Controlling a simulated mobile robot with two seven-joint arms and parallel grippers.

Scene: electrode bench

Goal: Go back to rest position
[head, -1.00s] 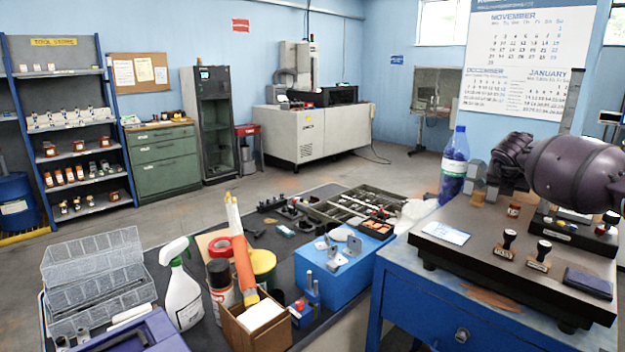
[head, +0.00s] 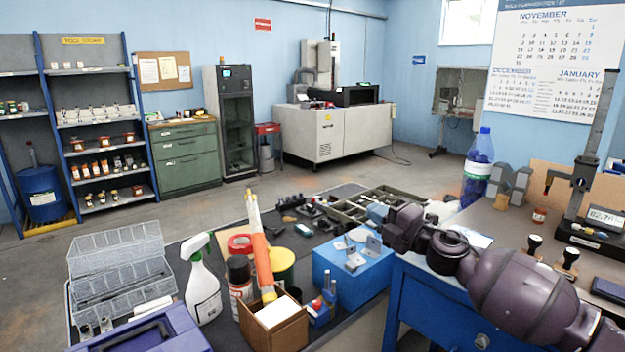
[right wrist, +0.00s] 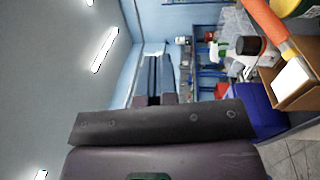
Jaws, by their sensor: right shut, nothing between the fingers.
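My right gripper (head: 377,213) is at the end of my purple arm, which comes in from the right over the blue cabinet. It hangs above the rear right part of the bench, just beyond the blue box (head: 340,270), seen from this camera. In the right wrist view its two blue-grey fingers (right wrist: 158,72) lie side by side, closed, with nothing held. In the head view the wrist partly hides the fingers. My left gripper is in neither view.
The dark bench holds a white spray bottle (head: 203,285), a cardboard box (head: 283,332), a clear organizer (head: 118,265) and a sorting tray (head: 350,205). The blue cabinet (head: 430,300) carries stamps, a gauge stand (head: 590,170) and a blue bottle (head: 478,170). Open floor lies behind.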

